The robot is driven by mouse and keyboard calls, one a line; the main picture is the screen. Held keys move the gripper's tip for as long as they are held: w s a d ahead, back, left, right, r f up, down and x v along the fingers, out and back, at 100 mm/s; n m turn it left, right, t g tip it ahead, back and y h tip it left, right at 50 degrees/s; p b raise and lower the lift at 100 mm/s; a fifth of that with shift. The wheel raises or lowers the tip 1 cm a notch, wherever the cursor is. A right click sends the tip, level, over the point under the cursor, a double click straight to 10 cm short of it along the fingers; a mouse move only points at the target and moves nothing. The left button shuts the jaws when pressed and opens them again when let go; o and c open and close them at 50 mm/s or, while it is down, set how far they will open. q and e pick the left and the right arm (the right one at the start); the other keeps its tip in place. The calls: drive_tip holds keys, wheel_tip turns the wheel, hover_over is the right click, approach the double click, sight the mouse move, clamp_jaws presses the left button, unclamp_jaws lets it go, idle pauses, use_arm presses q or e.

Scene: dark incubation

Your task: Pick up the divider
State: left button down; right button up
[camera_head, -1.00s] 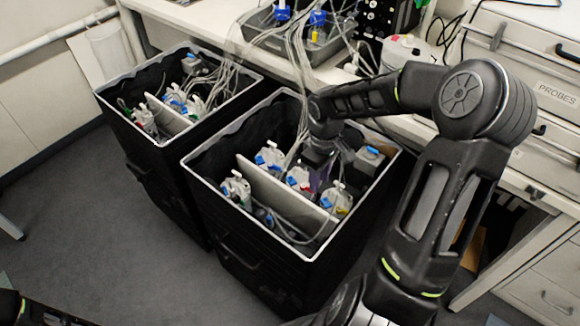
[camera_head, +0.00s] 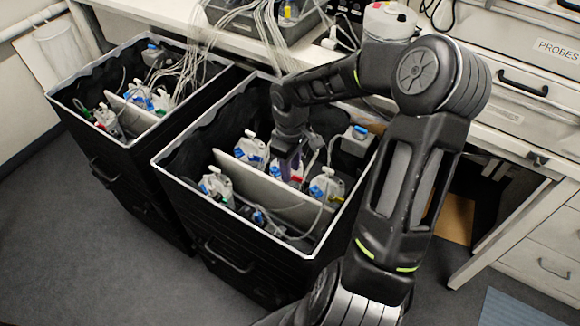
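A white flat divider (camera_head: 250,184) stands on edge, slanting across the inside of the right black bin (camera_head: 170,185), with bottles on both sides of it. Another pale divider (camera_head: 128,110) stands in the left black bin (camera_head: 70,112). My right gripper (camera_head: 291,168) reaches down into the right bin, among the bottles on the far side of the divider. Its fingertips are small and partly hidden by bottles and tubing, so I cannot tell whether they are open or touch anything. My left gripper is out of view.
White-capped bottles, such as one at the right (camera_head: 326,186) and one at the near side (camera_head: 216,185), crowd the divider. Thin tubes run from the bins up to the bench (camera_head: 160,14). A drawer cabinet (camera_head: 545,240) stands at the right.

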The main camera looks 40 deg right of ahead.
wheel_tip(320, 180, down, 10)
drive_tip(key=b, duration=0.8)
drive_tip(key=shift+r, duration=0.1)
drive_tip(key=shift+c, duration=0.2)
clamp_jaws()
idle(0.7)
wheel_tip(320, 180, up, 14)
drive_tip(key=p, duration=1.2)
wheel_tip(320, 180, up, 5)
drive_tip(key=p, duration=0.4)
hover_over(290, 188)
drive_tip(key=shift+s, duration=0.1)
idle(0.5)
